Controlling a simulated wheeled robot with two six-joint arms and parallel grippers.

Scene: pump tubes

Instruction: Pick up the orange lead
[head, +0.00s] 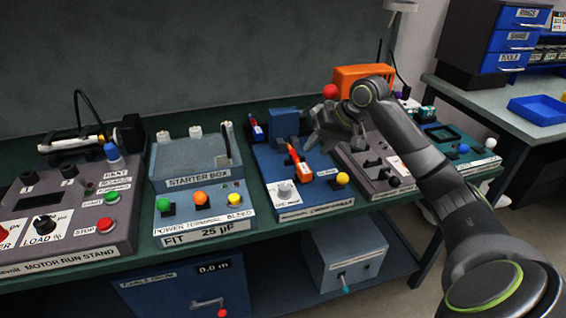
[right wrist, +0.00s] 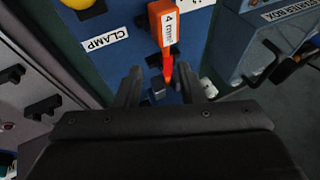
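The orange lead (head: 299,164) stands tilted on the blue panel (head: 316,199), with a white tag on its body. In the right wrist view the orange lead (right wrist: 162,27) carries a "4 mm²" label, and its narrow orange end reaches down between my fingertips. My right gripper (head: 325,143) is just behind and to the right of the lead in the head view. In the right wrist view the right gripper (right wrist: 160,82) has its fingers apart, one on each side of the narrow end, with gaps showing. My left gripper is not in view.
A blue-bodied lead (head: 256,130) stands at the panel's back left, beside a blue block (head: 284,122). The starter box (head: 194,165) is to the left. A grey panel (head: 372,164) and an orange box (head: 362,77) are near my right arm.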

